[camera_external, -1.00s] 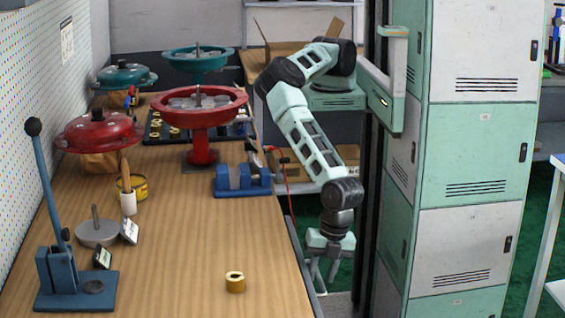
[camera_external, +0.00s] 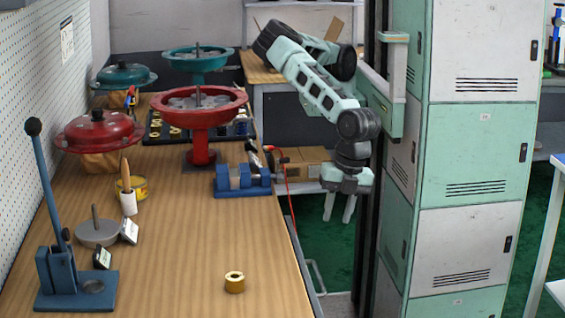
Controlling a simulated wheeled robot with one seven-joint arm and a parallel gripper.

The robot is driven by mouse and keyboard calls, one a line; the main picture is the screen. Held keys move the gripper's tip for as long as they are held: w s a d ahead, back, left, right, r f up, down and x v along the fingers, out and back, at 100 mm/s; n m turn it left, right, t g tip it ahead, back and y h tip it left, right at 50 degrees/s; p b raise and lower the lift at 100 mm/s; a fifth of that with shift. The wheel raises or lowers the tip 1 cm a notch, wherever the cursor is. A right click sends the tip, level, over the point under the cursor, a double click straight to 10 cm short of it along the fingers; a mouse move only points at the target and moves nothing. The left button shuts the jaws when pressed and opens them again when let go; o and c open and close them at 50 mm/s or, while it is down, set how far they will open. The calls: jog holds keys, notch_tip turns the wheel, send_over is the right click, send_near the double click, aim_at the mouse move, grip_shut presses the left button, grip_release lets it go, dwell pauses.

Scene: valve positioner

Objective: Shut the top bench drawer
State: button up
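The workbench (camera_external: 200,250) runs along the left, with its drawer side facing right and mostly hidden from this camera. A pale bar handle (camera_external: 318,277) sticks out low beside the bench's right edge. I cannot tell for sure that it belongs to the top drawer. No drawer interior shows, and how far the drawer is out cannot be judged. My gripper (camera_external: 339,208) hangs fingers down, to the right of the bench and above the handle in the picture. Its fingers are apart with nothing between them, and it is clear of the handle.
Tall green and white lockers (camera_external: 470,160) stand close on the right of my arm. A blue vise (camera_external: 242,180) sits near the bench edge with a red cable hanging by it. Green floor lies open below my gripper.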

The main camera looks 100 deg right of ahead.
jog(key=shift+s+r, duration=0.1)
jog(key=shift+r, duration=0.4)
jog(key=shift+c, duration=0.3)
jog(key=shift+f, duration=0.1)
jog(key=c, duration=0.5)
jog(key=shift+s+f+m, duration=0.1)
jog(key=shift+f+m, duration=0.15)
jog(key=shift+m, duration=0.05)
grip_shut()
jog(key=m+t+b, duration=0.7)
jog(key=m+b, duration=0.2)
jog(key=m, duration=2.6)
send_near(319, 281)
jog(key=b+x, duration=0.1)
jog(key=x, duration=0.2)
jog(key=b+x, duration=0.1)
jog(key=x, duration=0.2)
jog(key=b+x, duration=0.2)
jog(key=shift+w+r, duration=0.1)
jog(key=shift+w, duration=0.55)
